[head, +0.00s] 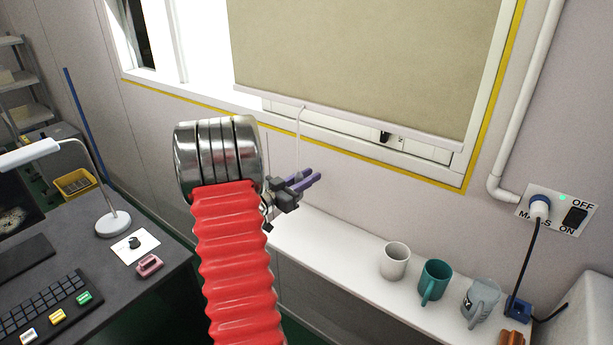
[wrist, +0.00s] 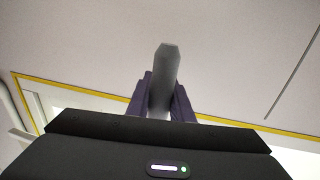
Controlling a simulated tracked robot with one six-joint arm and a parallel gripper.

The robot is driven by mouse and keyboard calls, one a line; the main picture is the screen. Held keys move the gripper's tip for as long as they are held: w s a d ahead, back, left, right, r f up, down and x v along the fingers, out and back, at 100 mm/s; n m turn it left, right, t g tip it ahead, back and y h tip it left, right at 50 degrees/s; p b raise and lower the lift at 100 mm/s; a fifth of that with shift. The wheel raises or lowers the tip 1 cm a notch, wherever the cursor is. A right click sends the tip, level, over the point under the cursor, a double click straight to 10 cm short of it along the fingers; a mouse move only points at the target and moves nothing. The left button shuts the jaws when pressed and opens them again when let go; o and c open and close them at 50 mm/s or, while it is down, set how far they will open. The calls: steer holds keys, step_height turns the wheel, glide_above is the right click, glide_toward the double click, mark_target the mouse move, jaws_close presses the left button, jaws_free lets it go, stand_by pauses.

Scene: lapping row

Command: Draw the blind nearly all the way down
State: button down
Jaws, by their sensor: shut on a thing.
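The beige blind (head: 365,60) covers most of the right part of the window in the head view. Its pale bottom bar (head: 375,128) hangs a little above the lower window frame, with a narrow gap under it. A thin pale pull cord (head: 299,135) drops from the bar to my gripper (head: 308,177), which is in front of the wall below the window. In the wrist view, the purple fingers of my gripper (wrist: 162,98) are shut on a grey tapered pull (wrist: 165,72). The cord's lower end is hidden at the fingers.
A white shelf (head: 350,268) below the window carries a white mug (head: 394,261), a teal mug (head: 434,281) and a grey mug (head: 480,299). A dark desk (head: 175,262) with a lamp (head: 113,222) and keyboard (head: 50,310) stands at left. A switch panel (head: 556,211) is at right.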

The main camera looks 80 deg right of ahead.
steer(key=shift+w+d+r, duration=0.1)
steer(key=shift+w+d, duration=0.05)
steer(key=shift+w, duration=0.2)
steer(key=c, duration=1.6)
jaws_free()
steer(key=shift+s, duration=0.1)
steer(key=shift+o, duration=0.2)
steer(key=v, duration=1.4)
steer(key=shift+f, duration=0.2)
